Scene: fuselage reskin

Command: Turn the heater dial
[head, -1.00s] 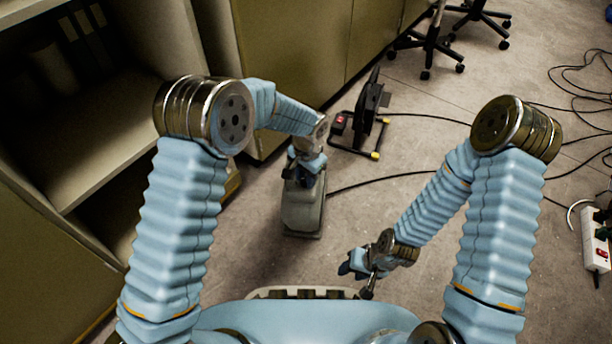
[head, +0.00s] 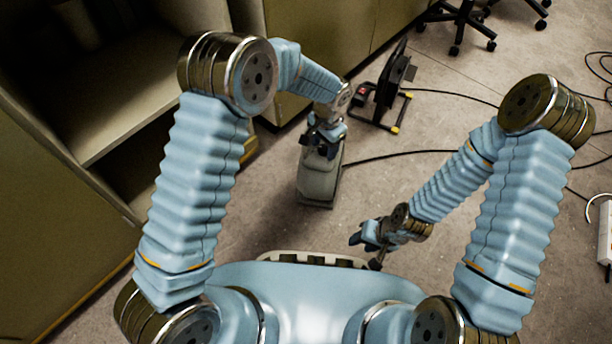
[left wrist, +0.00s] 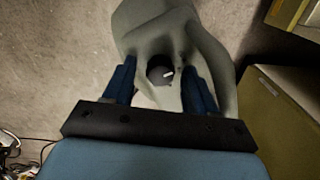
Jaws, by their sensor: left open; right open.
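The heater (head: 318,180) is a grey-green box standing on the floor, below my left gripper in the head view. In the left wrist view the heater (left wrist: 150,20) fills the top middle, and its round black dial (left wrist: 160,74) with a pale mark shows between my fingers. My left gripper (left wrist: 158,82) is open, one blue finger on each side of the dial; I cannot tell whether they touch it. My left gripper (head: 322,136) hides the heater's top in the head view. My right gripper (head: 366,244) is open and empty, low over the floor.
A black framed device (head: 388,95) with yellow feet stands behind the heater. Black cables (head: 400,155) lie across the floor. Cabinets and an open shelf (head: 130,100) line the left. Wheeled chairs (head: 465,22) stand at the back, and a white power strip (head: 604,235) lies at far right.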

